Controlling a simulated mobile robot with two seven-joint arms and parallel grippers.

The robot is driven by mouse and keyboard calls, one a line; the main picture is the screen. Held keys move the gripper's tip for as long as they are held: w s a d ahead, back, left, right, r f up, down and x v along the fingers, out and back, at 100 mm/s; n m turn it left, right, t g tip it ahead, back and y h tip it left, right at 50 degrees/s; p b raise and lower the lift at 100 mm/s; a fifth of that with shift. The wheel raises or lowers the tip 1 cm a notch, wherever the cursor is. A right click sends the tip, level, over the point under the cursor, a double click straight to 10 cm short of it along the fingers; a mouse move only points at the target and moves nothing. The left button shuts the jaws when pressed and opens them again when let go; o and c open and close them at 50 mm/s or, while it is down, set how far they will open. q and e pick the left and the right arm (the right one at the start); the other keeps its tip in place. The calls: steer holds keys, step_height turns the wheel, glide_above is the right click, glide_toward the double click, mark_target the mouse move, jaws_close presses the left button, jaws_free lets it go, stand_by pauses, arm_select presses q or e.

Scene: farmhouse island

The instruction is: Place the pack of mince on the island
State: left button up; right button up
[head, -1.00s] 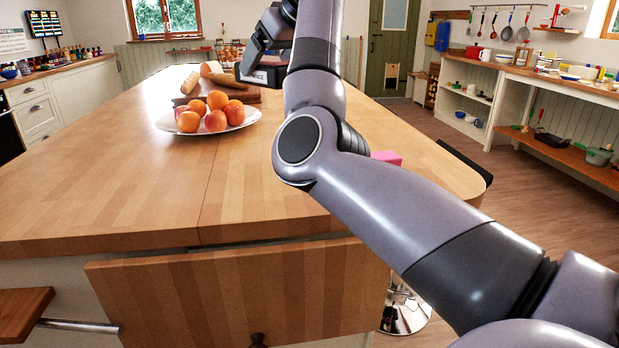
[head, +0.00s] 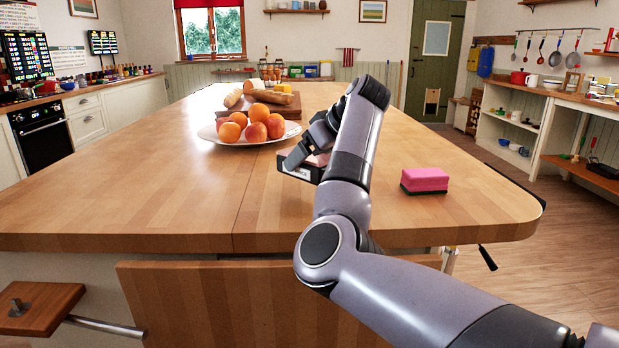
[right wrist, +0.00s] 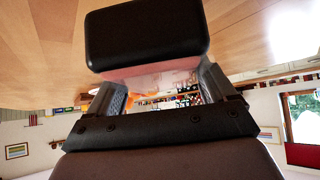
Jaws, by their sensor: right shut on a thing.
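The pack of mince (head: 302,171) is a dark tray with a pale label edge and pinkish contents, low over the island (head: 150,195) just right of the fruit plate. I cannot tell whether it touches the wood. My right gripper (head: 303,156) is shut on it; the arm partly covers it. In the right wrist view the tray's black underside (right wrist: 147,38) shows beyond the gripper (right wrist: 163,90), with wood behind it. My left gripper is not in view.
A white plate (head: 213,137) of oranges and peaches stands left of the pack, with bread on a board (head: 291,112) behind. A pink sponge (head: 425,179) lies to the right. The island's front left is clear. A wooden panel (head: 230,300) hangs at its front.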

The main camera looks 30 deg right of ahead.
mark_target(311, 172)
step_height(311, 172, down, 4)
steer(key=shift+f, duration=0.2)
steer(key=o, duration=1.1)
steer(key=shift+f, duration=0.1)
steer(key=shift+o, duration=0.2)
steer(key=shift+s+d+r, duration=0.1)
steer(key=shift+s+r, duration=0.15)
steer(key=shift+r, duration=0.15)
steer(key=v, duration=1.1)
steer(key=shift+s+r, duration=0.1)
steer(key=shift+r, duration=0.05)
